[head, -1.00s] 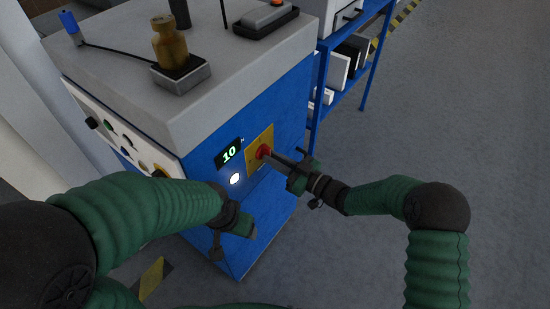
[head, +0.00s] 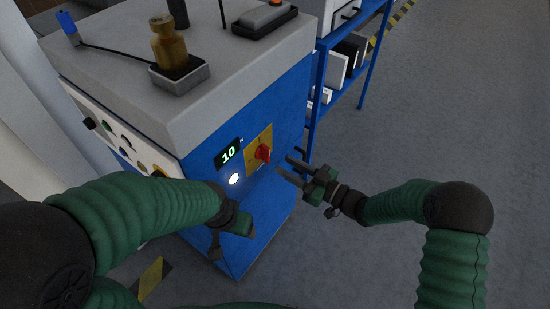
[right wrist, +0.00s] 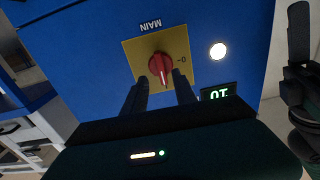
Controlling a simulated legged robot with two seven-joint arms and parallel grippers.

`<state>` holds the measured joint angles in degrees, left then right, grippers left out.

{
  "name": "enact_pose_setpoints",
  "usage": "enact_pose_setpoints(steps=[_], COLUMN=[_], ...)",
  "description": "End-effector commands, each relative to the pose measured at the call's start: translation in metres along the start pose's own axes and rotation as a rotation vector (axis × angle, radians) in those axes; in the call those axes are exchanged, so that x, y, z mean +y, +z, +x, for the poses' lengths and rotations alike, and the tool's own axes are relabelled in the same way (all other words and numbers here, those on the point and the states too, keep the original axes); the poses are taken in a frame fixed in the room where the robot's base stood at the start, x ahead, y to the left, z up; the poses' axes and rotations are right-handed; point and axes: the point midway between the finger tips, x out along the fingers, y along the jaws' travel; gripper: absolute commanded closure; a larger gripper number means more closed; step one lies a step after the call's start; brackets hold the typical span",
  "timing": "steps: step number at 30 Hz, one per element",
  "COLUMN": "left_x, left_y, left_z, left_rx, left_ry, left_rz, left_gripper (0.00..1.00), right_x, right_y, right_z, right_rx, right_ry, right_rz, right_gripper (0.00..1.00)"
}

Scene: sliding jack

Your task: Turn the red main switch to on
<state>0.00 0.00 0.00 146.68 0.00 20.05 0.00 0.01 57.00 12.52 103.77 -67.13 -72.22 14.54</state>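The red main switch (head: 263,153) is a rotary knob on a yellow plate (head: 251,158) on the blue front of the machine. In the right wrist view the red knob (right wrist: 161,69) lies upright in the picture, its light mark at the lower end; the 0 is to its right and upside-down MAIN is above. My right gripper (head: 284,165) is open and empty, its two fingers apart, a short way off the knob. My left gripper (head: 238,222) is low in front of the machine; its fingers are too unclear to judge.
A lit display (head: 229,153) reads 10, and a white lamp (head: 234,179) glows below it. A brass weight (head: 168,42) stands on the machine top. A blue shelf (head: 317,100) stands beyond. The floor at the right is clear.

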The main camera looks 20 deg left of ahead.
Motion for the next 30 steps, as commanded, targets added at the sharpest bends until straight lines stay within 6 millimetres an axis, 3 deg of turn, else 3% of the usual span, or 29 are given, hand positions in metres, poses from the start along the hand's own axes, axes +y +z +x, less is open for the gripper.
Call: enact_pose_setpoints(steps=[6, 12, 30], left_x=[0.0, 0.0, 0.0], left_y=[-0.001, -0.001, -0.002], left_z=[-0.003, -0.003, -0.007], left_rx=[0.0, 0.0, 0.0], left_ry=[0.0, 0.0, 0.0], left_rz=[0.0, 0.0, 0.0], left_gripper=[0.27, 0.27, 0.27], right_x=[0.002, 0.001, 0.007], right_y=[-0.001, 0.0, -0.003], right_z=[-0.065, -0.101, -0.107], right_rx=[0.0, 0.001, -0.029], right_ry=[0.004, 0.002, 0.029], right_rz=[0.0, 0.0, -0.011], right_gripper=[0.66, 0.66, 0.66])
